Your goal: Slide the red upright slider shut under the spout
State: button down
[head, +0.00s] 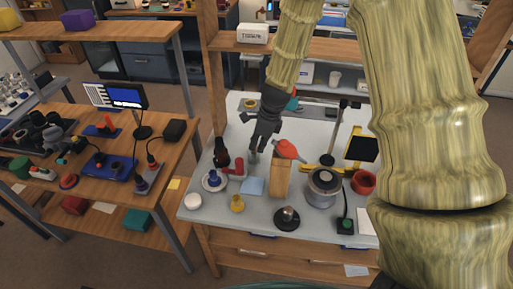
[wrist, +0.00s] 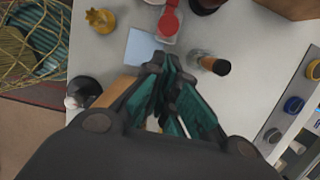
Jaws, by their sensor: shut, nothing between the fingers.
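A red upright piece (head: 238,163) stands on the grey-white table, left of my gripper; I take it as the slider. In the wrist view a red piece (wrist: 169,20) sits on a pale, partly clear body near the top edge. I cannot make out a spout or how far the slider is open. My gripper (head: 254,152) points down above the table, its fingers shut and empty. In the wrist view the fingertips (wrist: 165,62) are below the red piece in the picture, apart from it.
A light blue square (wrist: 141,47) lies beside the red piece. A small dark-and-brown cylinder (wrist: 211,63) is right of the fingers. A silver pot (head: 322,188) is farther right.

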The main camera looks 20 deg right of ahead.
jog(key=p+x, duration=0.2)
jog(key=x, duration=0.6)
jog(key=shift+f, duration=0.3)
jog(key=shift+w+a, duration=0.1)
